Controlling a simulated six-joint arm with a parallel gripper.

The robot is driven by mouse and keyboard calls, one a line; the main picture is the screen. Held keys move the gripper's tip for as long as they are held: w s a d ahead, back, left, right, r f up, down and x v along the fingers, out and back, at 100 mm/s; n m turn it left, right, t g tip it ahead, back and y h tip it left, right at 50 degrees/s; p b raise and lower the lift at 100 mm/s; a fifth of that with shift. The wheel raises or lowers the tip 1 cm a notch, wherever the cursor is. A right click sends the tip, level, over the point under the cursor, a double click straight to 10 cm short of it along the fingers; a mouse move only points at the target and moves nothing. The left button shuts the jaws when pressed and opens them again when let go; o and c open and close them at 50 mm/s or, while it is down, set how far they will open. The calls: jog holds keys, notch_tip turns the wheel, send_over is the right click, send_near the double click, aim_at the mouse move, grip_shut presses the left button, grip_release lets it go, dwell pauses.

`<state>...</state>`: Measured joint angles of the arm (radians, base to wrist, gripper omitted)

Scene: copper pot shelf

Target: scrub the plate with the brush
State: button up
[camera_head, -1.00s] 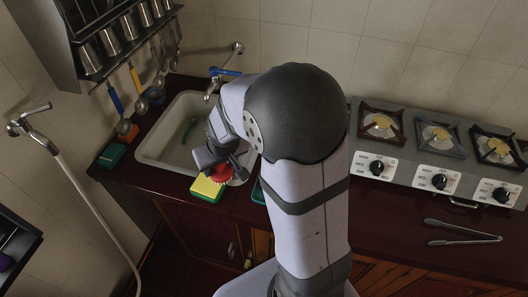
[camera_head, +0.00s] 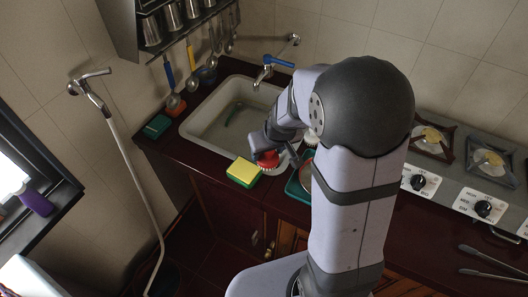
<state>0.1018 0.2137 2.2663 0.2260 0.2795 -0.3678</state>
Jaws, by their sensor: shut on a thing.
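My gripper (camera_head: 268,146) is shut on a red brush (camera_head: 268,159) at the sink's front edge. The brush's pale underside faces down, just right of a yellow and green sponge (camera_head: 243,172). A round, plate-like thing (camera_head: 305,176) lies in a teal tray (camera_head: 296,188) on the counter to the right of the brush. My arm hides part of it, so I cannot tell for sure that it is the plate. The brush looks apart from it.
The white sink (camera_head: 196,126) has a blue-handled tap (camera_head: 279,61) behind it and a dark green thing (camera_head: 234,116) inside. A green sponge (camera_head: 157,127) lies to its left. Utensils hang above. A gas stove (camera_head: 460,176) and tongs (camera_head: 490,262) are at the right.

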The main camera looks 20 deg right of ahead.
jog(key=s+d+f+n+y, duration=0.1)
jog(key=d+n, duration=0.3)
jog(key=d, duration=0.6)
jog(key=s+d+f+n+g+y, duration=0.1)
jog(key=d+f+n+y, duration=0.1)
jog(key=d, duration=0.8)
jog(key=shift+s+f+n, duration=0.25)
jog(key=shift+f+n, duration=0.55)
jog(key=shift+n, duration=0.4)
jog(key=shift+d+f+b, duration=0.1)
jog(key=shift+b, duration=0.25)
